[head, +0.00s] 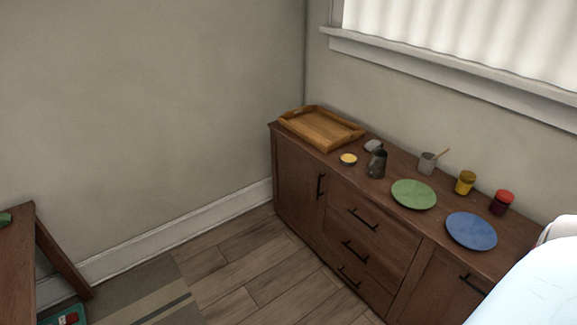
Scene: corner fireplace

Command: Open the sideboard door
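The dark brown wooden sideboard (375,215) stands against the wall under the window in the head view. Its left door (298,190) is closed and has a black vertical handle (321,186) near its right edge. Its right door (435,285) also looks closed, with a black handle (473,285); its lower part is cut off by the frame. Three closed drawers (375,235) with black handles lie between the doors. The sideboard's right end is hidden behind a pale shape I cannot identify for sure. Neither of my grippers is in view.
On the sideboard top are a wooden tray (320,128), a yellow-topped bowl (348,160), a dark pitcher (377,164), a green plate (414,194), a blue plate (471,231) and several jars. Wooden floor (240,270) before the left door is clear. A brown table (20,260) stands at left.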

